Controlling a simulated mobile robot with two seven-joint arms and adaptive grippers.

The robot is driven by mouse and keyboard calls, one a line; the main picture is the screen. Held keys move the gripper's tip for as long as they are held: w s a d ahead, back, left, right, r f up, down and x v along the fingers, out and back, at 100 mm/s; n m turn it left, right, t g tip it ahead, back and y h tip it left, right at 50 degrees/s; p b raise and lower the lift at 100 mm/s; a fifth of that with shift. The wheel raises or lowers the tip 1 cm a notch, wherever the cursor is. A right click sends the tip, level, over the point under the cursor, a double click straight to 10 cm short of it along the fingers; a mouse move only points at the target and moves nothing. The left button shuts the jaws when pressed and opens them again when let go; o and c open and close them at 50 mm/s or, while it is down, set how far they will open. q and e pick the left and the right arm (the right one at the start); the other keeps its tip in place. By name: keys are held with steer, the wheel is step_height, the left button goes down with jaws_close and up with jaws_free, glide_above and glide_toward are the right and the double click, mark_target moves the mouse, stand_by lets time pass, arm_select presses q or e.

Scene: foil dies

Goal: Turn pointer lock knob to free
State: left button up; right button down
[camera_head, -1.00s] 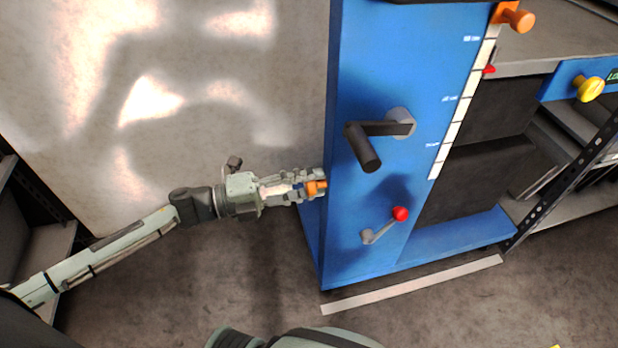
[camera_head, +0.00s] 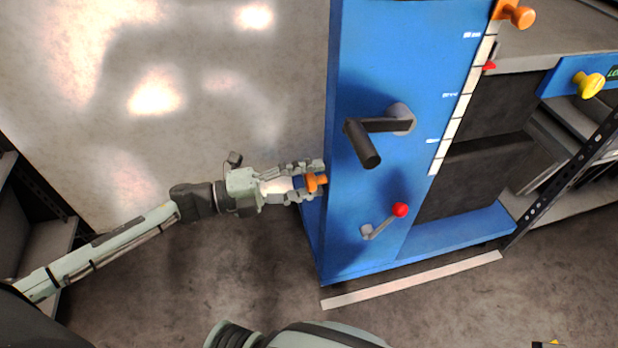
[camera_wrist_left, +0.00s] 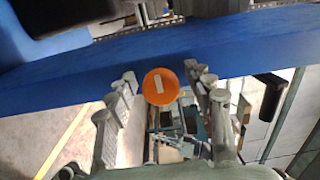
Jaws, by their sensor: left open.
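An orange knob (camera_head: 316,182) sticks out from the left side of the blue machine housing (camera_head: 365,60). In the left wrist view the knob (camera_wrist_left: 160,88) is a round orange face with a short pale mark, nearly upright and slightly tilted. My left gripper (camera_head: 318,177) is open, with its fingers on both sides of the knob; the wrist view shows clear gaps between fingers (camera_wrist_left: 162,78) and knob. Another orange knob (camera_head: 519,17) sits at the top of the white scale (camera_head: 461,105), with a red pointer (camera_head: 489,66) beside the scale. My right gripper is not in view.
A black crank handle (camera_head: 370,140) and a small lever with a red ball (camera_head: 400,209) stand out from the blue front. A yellow knob (camera_head: 590,84) is at the right. The floor left of the housing is clear. A pale strip (camera_head: 410,281) lies in front.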

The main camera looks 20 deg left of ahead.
arm_select(q)
steer(key=v, duration=1.2)
steer(key=w+a+f+n+t+y+p, duration=0.2)
steer(key=w+a+f+n+t+y, duration=0.35)
steer(key=n+y, duration=1)
steer(key=s+d+f+n+g+p, duration=0.2)
steer(key=s+d+f+n+g, duration=0.2)
steer(key=s+f+n+g, duration=0.8)
steer(key=s+f+y, duration=0.1)
steer(key=s, duration=0.3)
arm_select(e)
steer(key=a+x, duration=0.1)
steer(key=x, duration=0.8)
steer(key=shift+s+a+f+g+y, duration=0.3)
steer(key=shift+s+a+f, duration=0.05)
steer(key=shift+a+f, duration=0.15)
